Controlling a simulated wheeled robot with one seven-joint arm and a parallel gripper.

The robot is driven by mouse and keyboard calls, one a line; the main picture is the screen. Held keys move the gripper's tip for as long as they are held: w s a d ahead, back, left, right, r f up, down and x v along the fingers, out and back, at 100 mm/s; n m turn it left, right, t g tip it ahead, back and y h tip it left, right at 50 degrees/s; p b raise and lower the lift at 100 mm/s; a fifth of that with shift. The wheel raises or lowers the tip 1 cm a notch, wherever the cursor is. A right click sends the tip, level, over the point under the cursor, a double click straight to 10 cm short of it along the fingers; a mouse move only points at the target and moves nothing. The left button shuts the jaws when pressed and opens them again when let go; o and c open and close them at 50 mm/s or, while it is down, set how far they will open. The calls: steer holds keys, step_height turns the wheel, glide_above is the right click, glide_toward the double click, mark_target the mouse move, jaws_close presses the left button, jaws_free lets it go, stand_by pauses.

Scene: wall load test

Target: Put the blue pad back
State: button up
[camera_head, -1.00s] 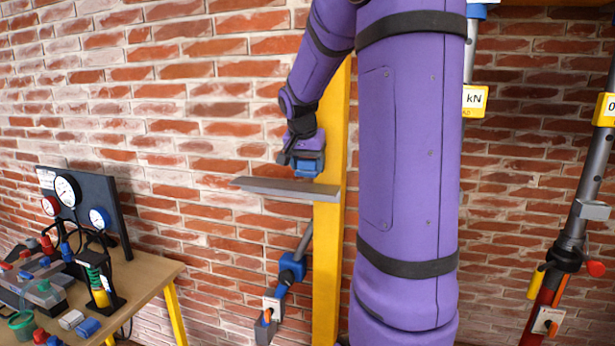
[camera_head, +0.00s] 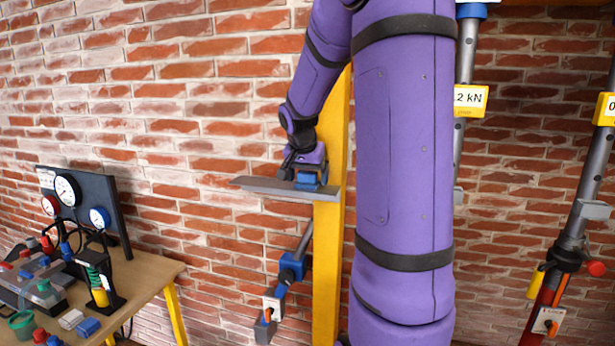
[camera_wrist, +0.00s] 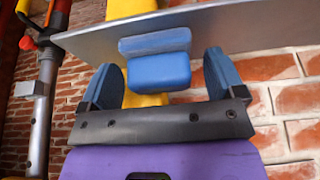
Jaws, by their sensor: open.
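The blue pad (camera_wrist: 160,72) shows in the wrist view between the two fingers of my open gripper (camera_wrist: 163,80). A gap shows on each side of it. The pad appears to rest on the grey shelf plate (camera_wrist: 240,28); the exact contact is hard to see. In the head view my gripper (camera_head: 306,180) is down at the right part of the grey shelf (camera_head: 262,188), in front of the yellow post. The blue patch there is too small to tell pad from finger.
A yellow post (camera_head: 326,250) stands behind the shelf. A blue and grey strut (camera_head: 290,268) is below it. Load props with kN displays (camera_head: 470,98) stand at right. A wooden bench (camera_head: 150,278) with gauges (camera_head: 68,190) is at left. Brick wall lies behind.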

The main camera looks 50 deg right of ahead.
steer(key=v, duration=1.1)
steer(key=s+a+r+n+t, duration=0.1)
steer(key=s+a+r+n, duration=0.15)
steer(key=a, duration=0.55)
steer(key=s+a+f+n+t+y, duration=0.1)
steer(key=s+a+f+n+y, duration=0.1)
steer(key=s+a+n, duration=0.3)
steer(key=s+a+f+n+t+y, duration=0.1)
steer(key=s+a+f+n, duration=0.3)
steer(key=s+a, duration=0.5)
steer(key=a+n+y, duration=0.1)
steer(key=a+n, duration=0.1)
steer(key=a, duration=0.3)
steer(key=shift+s+f, duration=0.2)
steer(key=shift+s, duration=0.05)
